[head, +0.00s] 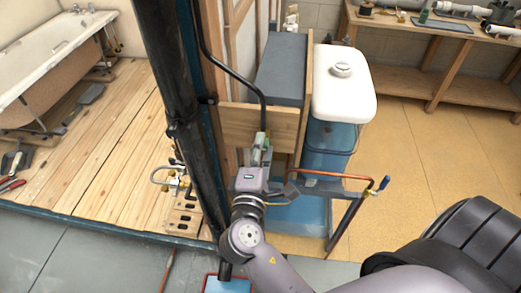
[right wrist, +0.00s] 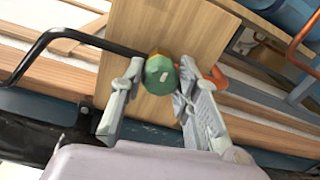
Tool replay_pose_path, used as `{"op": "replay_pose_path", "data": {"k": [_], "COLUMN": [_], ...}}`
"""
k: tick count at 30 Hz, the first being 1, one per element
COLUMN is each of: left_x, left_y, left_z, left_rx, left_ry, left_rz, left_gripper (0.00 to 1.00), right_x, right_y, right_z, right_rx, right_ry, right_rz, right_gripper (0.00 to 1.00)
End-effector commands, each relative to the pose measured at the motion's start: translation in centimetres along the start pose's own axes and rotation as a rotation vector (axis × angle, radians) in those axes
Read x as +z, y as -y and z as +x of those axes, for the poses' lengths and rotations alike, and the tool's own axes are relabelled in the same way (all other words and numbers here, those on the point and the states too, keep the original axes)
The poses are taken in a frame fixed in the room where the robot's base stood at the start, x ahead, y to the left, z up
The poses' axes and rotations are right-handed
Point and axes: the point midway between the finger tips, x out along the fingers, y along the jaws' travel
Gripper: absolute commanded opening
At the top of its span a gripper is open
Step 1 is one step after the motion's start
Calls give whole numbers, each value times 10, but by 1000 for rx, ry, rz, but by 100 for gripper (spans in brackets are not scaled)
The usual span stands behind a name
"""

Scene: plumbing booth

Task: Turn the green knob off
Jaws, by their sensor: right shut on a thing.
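The green knob (right wrist: 160,76) sits on a brass fitting in front of a wooden panel (right wrist: 140,30) in the right wrist view. A black bent pipe (right wrist: 62,38) meets the fitting from the left, and a copper pipe (right wrist: 216,76) shows on its right. My right gripper (right wrist: 161,84) has one finger on each side of the knob and is shut on it. In the head view my right gripper (head: 259,152) is at the lower end of the black pipe and mostly hides the knob. My left gripper is not in view.
A dark vertical pipe (head: 180,90) stands just left of my right gripper. A white cistern (head: 343,85) and a copper pipe with a blue-handled valve (head: 384,184) are to the right. A bathtub (head: 50,60) is at far left. A workbench (head: 440,40) stands at the back right.

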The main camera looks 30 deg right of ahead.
Motion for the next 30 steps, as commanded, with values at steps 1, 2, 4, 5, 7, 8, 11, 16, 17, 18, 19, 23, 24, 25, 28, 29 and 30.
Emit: {"op": "replay_pose_path", "data": {"k": [1, 2, 4, 5, 7, 8, 11, 16, 17, 18, 19, 23, 24, 25, 28, 29, 30], "left_x": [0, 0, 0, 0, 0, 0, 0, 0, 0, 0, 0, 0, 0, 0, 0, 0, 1], "left_y": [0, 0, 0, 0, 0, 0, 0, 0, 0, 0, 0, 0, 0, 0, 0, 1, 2], "left_z": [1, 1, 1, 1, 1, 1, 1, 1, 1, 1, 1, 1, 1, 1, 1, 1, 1], "left_rx": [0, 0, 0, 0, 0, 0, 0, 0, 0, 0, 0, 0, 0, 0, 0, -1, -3], "left_ry": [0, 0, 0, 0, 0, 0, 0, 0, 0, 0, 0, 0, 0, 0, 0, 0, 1], "left_rz": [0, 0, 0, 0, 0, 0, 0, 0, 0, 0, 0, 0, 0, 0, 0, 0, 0], "left_gripper": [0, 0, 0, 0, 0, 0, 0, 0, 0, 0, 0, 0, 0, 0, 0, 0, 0], "right_x": [0, 0, 0, 0, 0, 0, 0, 0, 0, 0, 0, 0, 0, 0, 0, 0, 0], "right_y": [1, 1, 1, 1, 1, 1, 1, 1, 1, 1, 1, 0, 0, 0, 0, 0, 0], "right_z": [0, 0, 0, 0, 0, 0, 0, 0, 0, 0, 0, 0, 0, 0, 0, 0, 0], "right_rx": [-2, -2, -2, -2, -2, -2, -3, -2, -2, -2, -2, -2, -2, -1, -1, -1, -1], "right_ry": [1, 1, 1, 1, 1, 1, 2, 1, 1, 1, 1, 1, 0, 0, 0, 0, 0], "right_rz": [5, 6, 8, 9, 9, 9, 8, 8, 8, 8, 8, 7, 7, 7, 7, 7, 7], "right_gripper": [1, 1, 1, 1, 1, 1, 1, 36, 38, 41, 43, 50, 50, 50, 50, 50, 50]}}
